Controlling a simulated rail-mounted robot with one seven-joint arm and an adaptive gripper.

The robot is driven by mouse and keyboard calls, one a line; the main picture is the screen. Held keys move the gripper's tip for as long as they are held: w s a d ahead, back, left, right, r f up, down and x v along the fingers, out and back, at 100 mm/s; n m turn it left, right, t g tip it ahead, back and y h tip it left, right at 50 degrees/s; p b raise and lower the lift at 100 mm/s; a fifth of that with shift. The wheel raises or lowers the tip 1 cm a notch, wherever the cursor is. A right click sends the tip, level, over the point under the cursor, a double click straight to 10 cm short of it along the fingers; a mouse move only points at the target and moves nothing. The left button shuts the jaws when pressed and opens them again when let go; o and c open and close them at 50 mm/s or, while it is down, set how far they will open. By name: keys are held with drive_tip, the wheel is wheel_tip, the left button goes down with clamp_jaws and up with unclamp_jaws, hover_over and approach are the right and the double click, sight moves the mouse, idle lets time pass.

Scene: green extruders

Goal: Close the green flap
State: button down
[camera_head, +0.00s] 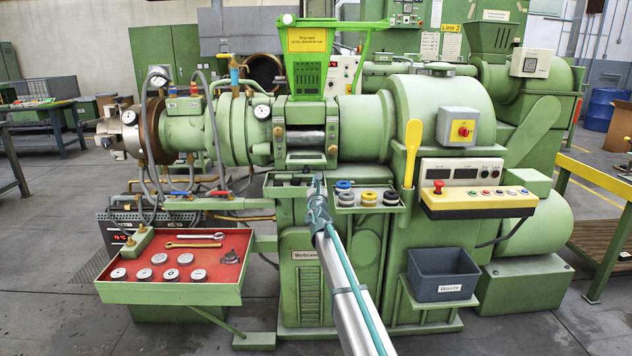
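A bright green flap-like panel (307,82) with a grid of slots stands upright above the machine's feed opening, below a yellow sign (307,40). Under it the opening (305,138) is uncovered and shows a metal roller. I cannot tell exactly where the panel's hinge is. My arm reaches up from the bottom edge of the view. My gripper (318,184) is at its far end, in front of the machine and lower than the opening. It looks apart from the panel. It is small and seen from behind, so its fingers' opening cannot be made out.
A red tool tray (172,268) juts out at left. A small tray (366,197) with coloured rings is right of my gripper. A yellow lever (412,150), a control panel (478,188) and a grey bin (443,274) are further right. Pipes and gauges crowd the left.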

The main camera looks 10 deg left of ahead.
sight(306, 163)
drive_tip(key=p+x, duration=0.1)
drive_tip(key=x, duration=0.7)
drive_tip(key=shift+w, duration=0.35)
drive_tip(key=shift+s+r+p, duration=0.1)
drive_tip(key=shift+r+p, duration=0.05)
drive_tip(key=shift+p, duration=0.15)
